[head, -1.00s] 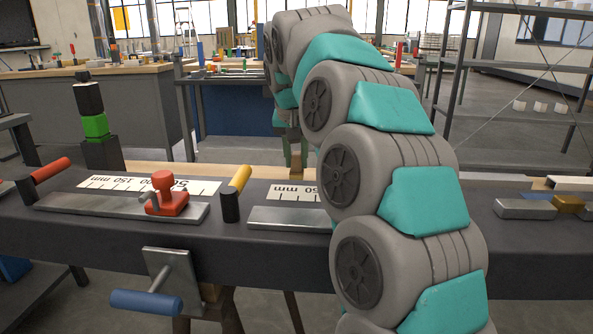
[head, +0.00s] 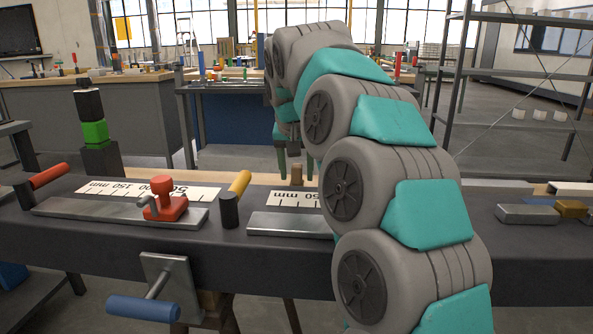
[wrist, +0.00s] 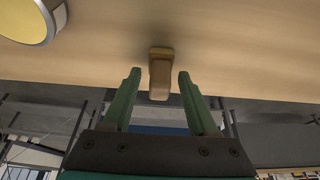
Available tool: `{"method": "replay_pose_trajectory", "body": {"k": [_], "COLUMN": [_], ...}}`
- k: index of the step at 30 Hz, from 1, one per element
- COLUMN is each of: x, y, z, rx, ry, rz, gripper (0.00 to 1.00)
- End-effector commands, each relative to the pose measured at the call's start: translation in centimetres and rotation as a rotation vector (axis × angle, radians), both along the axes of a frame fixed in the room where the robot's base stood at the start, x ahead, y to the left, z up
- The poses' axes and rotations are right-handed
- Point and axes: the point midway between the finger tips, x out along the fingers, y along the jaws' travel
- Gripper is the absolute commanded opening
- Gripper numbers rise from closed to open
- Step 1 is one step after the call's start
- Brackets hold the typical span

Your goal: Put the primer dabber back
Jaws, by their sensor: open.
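A small brown wooden piece (head: 297,175) stands at the far edge of the bench; I take it for the primer dabber, though its shape is too small to be sure. In the wrist view it is a tan block (wrist: 160,78) with a yellowish end at the pale wood strip. My gripper (head: 295,172) is open, with its green fingers on either side of the block in the head view. In the wrist view my gripper (wrist: 156,75) shows a clear gap on both sides of it. Nothing is held. My arm hides part of the bench.
The dark bench (head: 100,235) carries a red clamp (head: 164,202), a black cylinder with a yellow handle (head: 238,190), a metal bar (head: 290,225) and a green-and-black stack (head: 95,134). Metal blocks (head: 527,214) lie at right. A round yellow end (wrist: 24,20) shows in the wrist view.

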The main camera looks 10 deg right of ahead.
Motion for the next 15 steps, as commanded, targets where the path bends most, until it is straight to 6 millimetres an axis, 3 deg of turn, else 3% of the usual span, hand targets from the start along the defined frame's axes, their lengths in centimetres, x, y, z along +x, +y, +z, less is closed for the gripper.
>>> {"method": "replay_pose_trajectory", "body": {"k": [5,15], "x": [-0.2,-2.0], "y": [0.1,0.7], "z": [1.1,5.9], "rx": [0.000,0.000], "ry": [-0.002,-0.005], "rz": [-0.001,-0.002], "gripper": [0.59,0.59]}}
